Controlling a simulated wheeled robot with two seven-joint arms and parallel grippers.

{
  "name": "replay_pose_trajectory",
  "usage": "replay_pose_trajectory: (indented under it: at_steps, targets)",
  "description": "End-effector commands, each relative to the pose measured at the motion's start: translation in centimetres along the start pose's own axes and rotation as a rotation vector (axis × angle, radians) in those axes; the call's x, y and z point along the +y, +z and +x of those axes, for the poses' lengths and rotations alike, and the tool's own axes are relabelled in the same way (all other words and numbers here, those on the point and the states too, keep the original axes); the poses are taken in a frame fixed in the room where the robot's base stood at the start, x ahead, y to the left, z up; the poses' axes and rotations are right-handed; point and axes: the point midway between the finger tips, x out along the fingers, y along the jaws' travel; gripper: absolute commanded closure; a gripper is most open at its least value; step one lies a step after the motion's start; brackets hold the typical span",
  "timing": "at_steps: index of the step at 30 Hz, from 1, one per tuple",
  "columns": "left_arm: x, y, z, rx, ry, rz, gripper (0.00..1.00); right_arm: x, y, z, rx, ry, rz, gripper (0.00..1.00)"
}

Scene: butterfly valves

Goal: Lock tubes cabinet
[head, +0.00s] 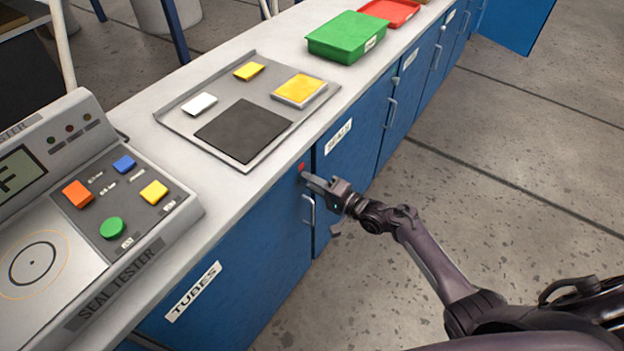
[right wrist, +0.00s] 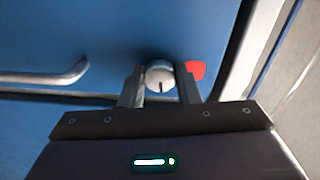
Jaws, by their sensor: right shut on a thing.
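The tubes cabinet (head: 240,270) is a blue door with a white TUBES label, below the counter. It looks closed. Its metal handle (head: 309,210) also shows in the right wrist view (right wrist: 45,76). A round silver lock knob (right wrist: 160,75) with a dark slot sits on the blue door, with a red mark (right wrist: 196,70) beside it; the red mark also shows in the head view (head: 301,167). My right gripper (head: 312,180) is at the door's upper corner, its fingers on both sides of the knob and shut on it. My left gripper is not in view.
The seal tester (head: 150,245) stands on the counter at left. A grey tray (head: 180,125) with yellow and white pieces, a green bin (head: 345,37) and a red bin (head: 390,10) are farther back. The seals cabinet (head: 350,155) adjoins; a far blue door (head: 515,20) stands open. The floor at right is clear.

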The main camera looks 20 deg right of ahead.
Motion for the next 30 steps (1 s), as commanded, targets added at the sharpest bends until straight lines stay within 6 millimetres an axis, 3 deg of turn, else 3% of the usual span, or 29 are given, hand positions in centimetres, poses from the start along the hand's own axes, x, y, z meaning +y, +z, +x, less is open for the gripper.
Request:
replay_pose_trajectory:
  at_steps: [10,27,28,30]
  targets:
    - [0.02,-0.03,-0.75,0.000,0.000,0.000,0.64,-0.10,-0.15,0.01,0.003,0.000,0.151,0.94]
    - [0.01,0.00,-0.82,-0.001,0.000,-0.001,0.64,-0.05,-0.15,-0.01,0.003,0.000,0.181,0.94]
    - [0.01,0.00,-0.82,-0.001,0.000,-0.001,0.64,-0.06,-0.15,-0.01,0.003,0.000,0.181,0.70]
    - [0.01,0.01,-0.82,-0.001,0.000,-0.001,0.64,-0.05,-0.13,-0.01,0.002,0.000,0.180,0.60]
